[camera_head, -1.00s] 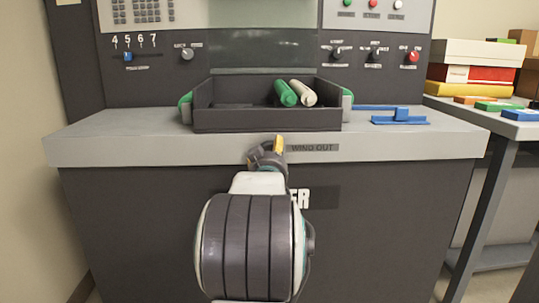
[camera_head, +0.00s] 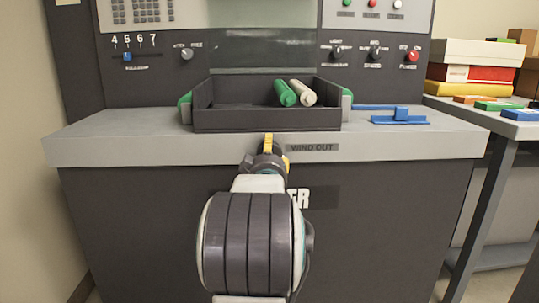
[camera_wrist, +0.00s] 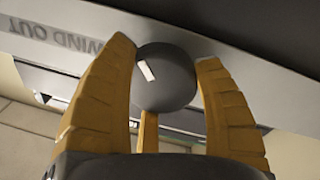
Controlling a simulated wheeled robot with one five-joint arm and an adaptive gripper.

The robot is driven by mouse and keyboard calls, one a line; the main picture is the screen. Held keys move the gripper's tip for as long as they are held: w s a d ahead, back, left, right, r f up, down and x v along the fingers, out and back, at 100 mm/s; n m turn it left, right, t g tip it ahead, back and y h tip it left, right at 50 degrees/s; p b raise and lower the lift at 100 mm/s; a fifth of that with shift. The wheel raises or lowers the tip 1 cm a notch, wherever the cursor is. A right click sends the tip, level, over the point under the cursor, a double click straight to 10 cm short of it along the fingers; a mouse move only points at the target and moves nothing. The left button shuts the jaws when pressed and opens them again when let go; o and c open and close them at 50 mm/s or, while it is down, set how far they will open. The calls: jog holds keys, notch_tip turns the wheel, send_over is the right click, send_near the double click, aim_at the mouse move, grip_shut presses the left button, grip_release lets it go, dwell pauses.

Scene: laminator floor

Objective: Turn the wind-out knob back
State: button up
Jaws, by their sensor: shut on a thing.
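The wind-out knob (camera_wrist: 166,78) is a dark round knob with a short white mark, seen in the wrist view on the grey front edge of the machine. My gripper (camera_wrist: 168,72) has its yellow fingers on both sides of the knob and is shut on it. In the head view my gripper (camera_head: 269,146) is at the machine's front edge, just left of the WIND OUT label (camera_head: 312,147); the knob is mostly hidden there by the gripper. The label shows upside down in the wrist view (camera_wrist: 60,35).
A dark tray (camera_head: 266,121) with a green roll (camera_head: 285,93) and a whitish roll (camera_head: 303,93) sits on the machine top above my gripper. A blue guide (camera_head: 401,117) lies to its right. A side table (camera_head: 500,128) with boxes stands at the right.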

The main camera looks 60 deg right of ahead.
jog(key=shift+r, duration=0.1)
jog(key=o, duration=1.2)
jog(key=shift+w, duration=0.1)
jog(key=shift+a, duration=0.15)
jog(key=v, duration=1.2)
